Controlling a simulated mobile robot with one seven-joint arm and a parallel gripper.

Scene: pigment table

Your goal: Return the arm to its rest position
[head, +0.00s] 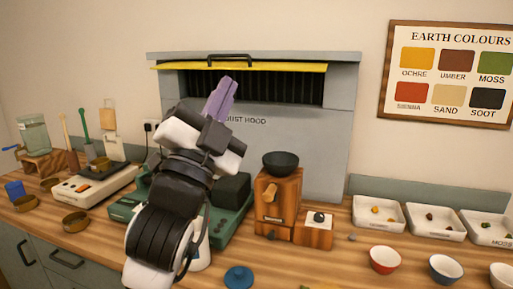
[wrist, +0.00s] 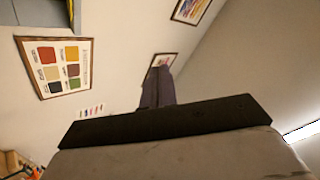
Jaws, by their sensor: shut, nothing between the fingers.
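My gripper (head: 222,98) is raised in front of the dust hood in the head view, its purple fingers together and pointing up. In the wrist view the fingers (wrist: 157,88) are shut with nothing between them, and the wall and ceiling lie beyond. My arm rises over the middle-left of the counter and hides part of the green machine (head: 232,215) behind it.
The dust hood (head: 290,150) has a yellow-edged lid. A wooden grinder (head: 279,205) stands right of my arm, a blue lid (head: 239,277) in front. White trays (head: 379,214) and small bowls (head: 385,259) are at right. A scale (head: 95,186) is at left.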

